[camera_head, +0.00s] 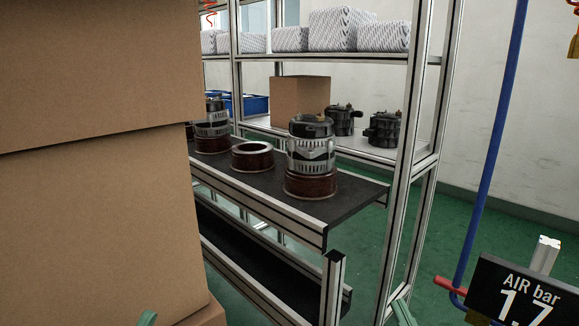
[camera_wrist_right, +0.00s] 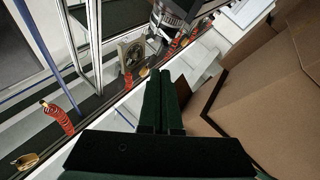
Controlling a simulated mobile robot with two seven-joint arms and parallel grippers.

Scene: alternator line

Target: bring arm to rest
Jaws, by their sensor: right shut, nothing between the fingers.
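My right gripper (camera_wrist_right: 159,82) is shut and empty in the right wrist view, its two dark green fingers lying side by side. In the head view only a small green tip of it (camera_head: 403,313) shows at the bottom edge. Another green tip, which looks like my left gripper (camera_head: 147,318), just shows at the bottom left; its jaws cannot be made out. Neither gripper is seen touching anything.
Stacked cardboard boxes (camera_head: 95,200) fill the left side. A dark conveyor (camera_head: 345,198) carries alternators (camera_head: 311,150) on round brown bases, one base empty (camera_head: 252,157). Metal frame posts (camera_head: 400,170), a blue hose (camera_head: 492,160) and an air gauge sign (camera_head: 515,295) stand right.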

